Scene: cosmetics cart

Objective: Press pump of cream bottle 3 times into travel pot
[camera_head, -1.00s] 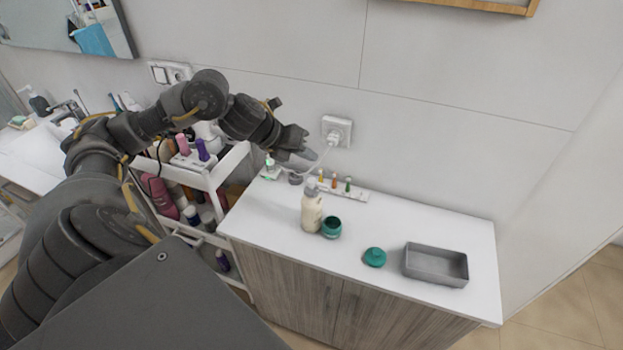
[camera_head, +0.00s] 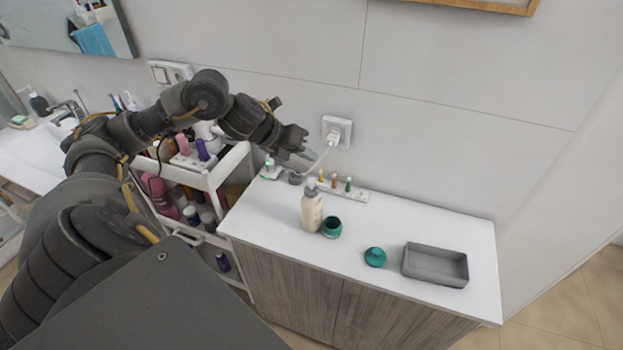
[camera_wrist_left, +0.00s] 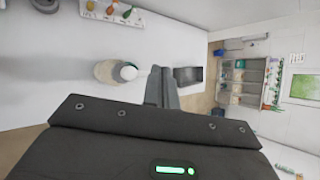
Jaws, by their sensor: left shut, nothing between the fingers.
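The cream bottle (camera_head: 311,212), pale with a grey-white pump top, stands upright on the white counter. The open teal travel pot (camera_head: 332,227) stands just right of its base, and the teal lid (camera_head: 375,257) lies apart further right. My left gripper (camera_head: 308,157) is shut and empty, above the back of the counter and behind the bottle. In the left wrist view the shut fingers (camera_wrist_left: 161,86) point past the bottle (camera_wrist_left: 112,72), apart from it. My right gripper is not in view.
A grey tray (camera_head: 435,265) sits at the counter's right end. A rack of small coloured items (camera_head: 346,191) lies along the back near a wall socket (camera_head: 337,130) with a plugged-in cable. A loaded white cart (camera_head: 212,178) stands left. The counter's front is clear.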

